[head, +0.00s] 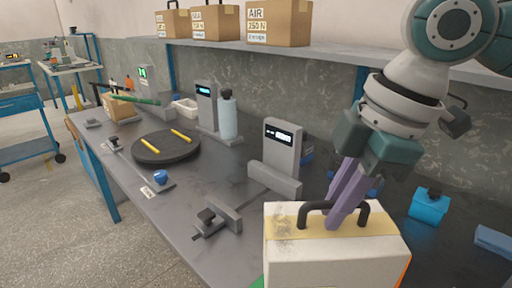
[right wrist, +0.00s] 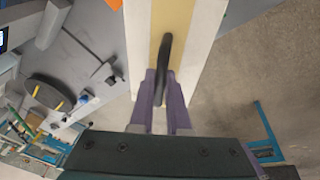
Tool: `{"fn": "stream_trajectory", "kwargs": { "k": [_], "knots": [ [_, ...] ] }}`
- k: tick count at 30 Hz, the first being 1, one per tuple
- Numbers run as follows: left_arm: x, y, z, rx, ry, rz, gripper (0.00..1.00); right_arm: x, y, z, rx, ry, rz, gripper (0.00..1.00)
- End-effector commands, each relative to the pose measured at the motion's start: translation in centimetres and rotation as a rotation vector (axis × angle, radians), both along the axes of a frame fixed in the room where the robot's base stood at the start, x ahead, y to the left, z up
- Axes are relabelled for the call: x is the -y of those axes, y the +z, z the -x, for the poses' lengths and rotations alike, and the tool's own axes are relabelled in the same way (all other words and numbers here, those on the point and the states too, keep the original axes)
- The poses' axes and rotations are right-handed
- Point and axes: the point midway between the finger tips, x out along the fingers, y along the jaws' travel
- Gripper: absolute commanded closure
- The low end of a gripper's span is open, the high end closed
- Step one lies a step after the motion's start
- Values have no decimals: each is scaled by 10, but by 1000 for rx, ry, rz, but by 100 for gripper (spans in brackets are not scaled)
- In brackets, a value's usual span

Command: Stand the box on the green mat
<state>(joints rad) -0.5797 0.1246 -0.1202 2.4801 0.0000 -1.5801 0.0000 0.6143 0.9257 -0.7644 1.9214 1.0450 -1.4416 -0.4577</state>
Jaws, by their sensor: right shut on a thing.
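The box (head: 335,260) is white with a yellow band across its top and a black handle (head: 308,214). It is upright at the front right of the head view, its bottom cut off by the picture edge. My right gripper (head: 340,215) is shut on the handle from above with its purple fingers. The right wrist view shows the fingers (right wrist: 160,88) on the handle and the box (right wrist: 206,32) beyond. A sliver of green, likely the green mat (head: 258,282), shows at the box's lower left. I cannot tell whether the box touches it. My left gripper is out of view.
A grey bench (head: 190,205) runs along the wall. A clamp-like fixture (head: 217,220) and a grey display unit (head: 282,150) stand left of the box. A blue object (head: 429,207) lies to its right. Brown cartons (head: 279,22) sit on the shelf above.

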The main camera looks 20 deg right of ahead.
Motion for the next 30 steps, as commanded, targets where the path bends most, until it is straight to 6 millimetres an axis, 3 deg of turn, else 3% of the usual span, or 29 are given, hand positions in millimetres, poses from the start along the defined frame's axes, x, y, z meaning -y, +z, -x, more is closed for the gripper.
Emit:
{"fn": "stream_trajectory", "kwargs": {
  "k": [3,10,18,30],
  "knots": [
    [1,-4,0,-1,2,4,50,0,-20,-1,4,-1,-2,100],
    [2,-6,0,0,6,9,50,-1,-36,-2,6,-1,-2,100],
    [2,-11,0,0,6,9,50,-1,-71,-1,6,-1,-2,100],
    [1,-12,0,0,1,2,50,0,-75,-2,7,0,-1,100]
  ]
}}
